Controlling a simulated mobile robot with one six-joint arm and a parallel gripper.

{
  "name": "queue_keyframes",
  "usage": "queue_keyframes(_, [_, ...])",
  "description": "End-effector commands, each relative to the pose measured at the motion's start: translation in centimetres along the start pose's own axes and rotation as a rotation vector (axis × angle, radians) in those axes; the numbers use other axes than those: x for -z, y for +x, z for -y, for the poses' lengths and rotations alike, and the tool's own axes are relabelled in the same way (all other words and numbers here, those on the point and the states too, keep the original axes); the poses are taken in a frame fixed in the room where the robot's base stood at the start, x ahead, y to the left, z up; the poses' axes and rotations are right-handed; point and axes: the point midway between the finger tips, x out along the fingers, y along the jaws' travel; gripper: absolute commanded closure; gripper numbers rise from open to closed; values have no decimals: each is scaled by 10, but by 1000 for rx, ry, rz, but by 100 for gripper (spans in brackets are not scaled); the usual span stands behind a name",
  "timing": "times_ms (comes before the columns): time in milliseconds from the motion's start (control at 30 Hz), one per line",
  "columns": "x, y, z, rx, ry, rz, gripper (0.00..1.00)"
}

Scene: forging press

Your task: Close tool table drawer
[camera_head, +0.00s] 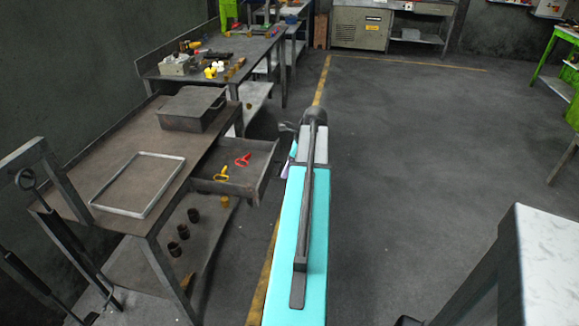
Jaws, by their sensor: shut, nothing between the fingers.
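The tool table (115,185) stands at the left, with a brown worn top. Its drawer (262,185) is pulled out to the right, below the tabletop. A red-handled tool (243,160) and a yellow-handled tool (221,174) lie in the open drawer. My gripper (286,127) shows small at the far end of my arm, just beyond and to the right of the drawer's far corner. It is shut and empty, and appears apart from the drawer. My arm hides part of the space beside the drawer front.
A grey metal box (192,108) and a thin rectangular frame (138,184) rest on the tabletop. Several dark cups (183,231) stand on the lower shelf. Another workbench (222,59) stands behind. A white-topped table (550,260) is at right front. The floor (420,170) between is clear.

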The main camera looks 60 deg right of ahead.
Motion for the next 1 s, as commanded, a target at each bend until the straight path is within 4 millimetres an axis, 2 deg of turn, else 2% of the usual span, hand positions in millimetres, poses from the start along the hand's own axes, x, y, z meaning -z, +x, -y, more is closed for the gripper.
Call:
queue_keyframes(467, [0, 57, 0, -1, 0, 0, 100])
queue_keyframes(500, [-8, 57, 0, -1, -1, 0, 100])
queue_keyframes(700, [-28, 65, 0, 0, 0, 0, 100])
queue_keyframes(1000, [-36, 69, 0, 1, 2, 0, 100])
